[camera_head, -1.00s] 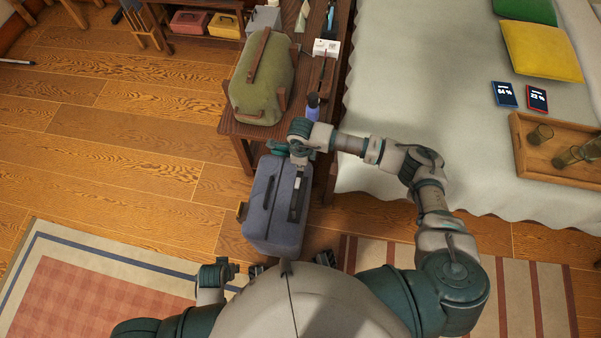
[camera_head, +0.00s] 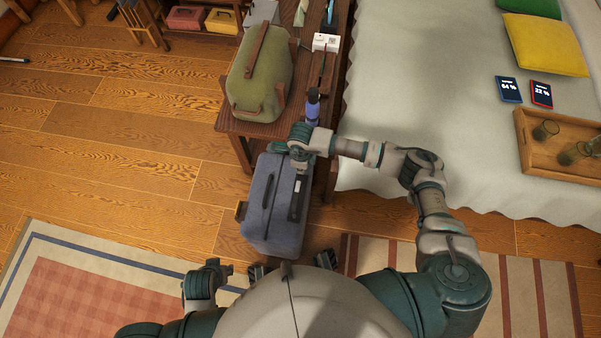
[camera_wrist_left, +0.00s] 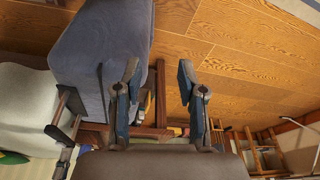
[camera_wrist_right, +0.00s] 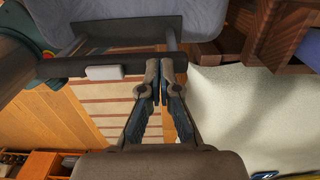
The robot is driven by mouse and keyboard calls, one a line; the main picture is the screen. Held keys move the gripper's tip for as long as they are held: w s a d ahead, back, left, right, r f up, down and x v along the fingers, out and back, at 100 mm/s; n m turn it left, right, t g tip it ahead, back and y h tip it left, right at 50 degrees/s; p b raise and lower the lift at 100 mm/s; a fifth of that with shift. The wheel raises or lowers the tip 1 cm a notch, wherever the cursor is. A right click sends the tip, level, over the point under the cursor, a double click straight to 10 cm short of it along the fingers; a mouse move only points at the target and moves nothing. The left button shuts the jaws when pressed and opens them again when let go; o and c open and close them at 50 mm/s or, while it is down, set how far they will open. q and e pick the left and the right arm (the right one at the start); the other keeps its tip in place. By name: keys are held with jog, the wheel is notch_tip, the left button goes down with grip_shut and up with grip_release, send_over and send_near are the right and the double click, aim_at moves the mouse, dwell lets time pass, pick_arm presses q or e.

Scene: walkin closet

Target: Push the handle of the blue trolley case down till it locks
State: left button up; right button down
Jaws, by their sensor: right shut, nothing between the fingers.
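The blue trolley case (camera_head: 263,232) stands on the floor beside the wooden bench; its blue-grey shell also shows in the left wrist view (camera_wrist_left: 103,45). Its dark handle (camera_wrist_right: 60,68), a bar with a grey button on two posts, stands out from the case in the right wrist view. My right gripper (camera_head: 298,163) is over the case's handle side. Its fingertips (camera_wrist_right: 163,66) are together at the bar's right end; I cannot tell whether they touch it. My left gripper (camera_wrist_left: 160,80) is open and empty, low on the near side of the case.
The wooden bench (camera_head: 240,150) carries a green bag (camera_head: 258,80) and a dark blue bottle (camera_head: 312,105) close to my right wrist. The bed (camera_head: 430,90) is on the right. Rugs (camera_head: 75,290) lie in front; open floor (camera_head: 120,150) is on the left.

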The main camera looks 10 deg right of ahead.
jog(key=shift+f+b, duration=1)
jog(key=shift+f, duration=0.85)
jog(key=shift+f+b, duration=0.4)
jog(key=shift+f, duration=0.4)
pick_arm(q)
jog(key=w+d+r+t+h, duration=0.1)
jog(key=w+d+r+t, duration=0.1)
jog(key=w+t, duration=0.3)
jog(key=w+d, duration=0.1)
jog(key=w, duration=0.3)
jog(key=shift+w+r+h, duration=0.15)
jog(key=shift+w+h, duration=0.05)
jog(key=shift+h, duration=0.1)
pick_arm(e)
jog(key=shift+r, duration=0.1)
notch_tip(320, 180, up, 8)
jog(key=p, duration=0.5)
jog(key=shift+r, duration=0.1)
pick_arm(q)
notch_tip(320, 180, up, 7)
jog(key=t, duration=0.1)
jog(key=shift+w, duration=0.45)
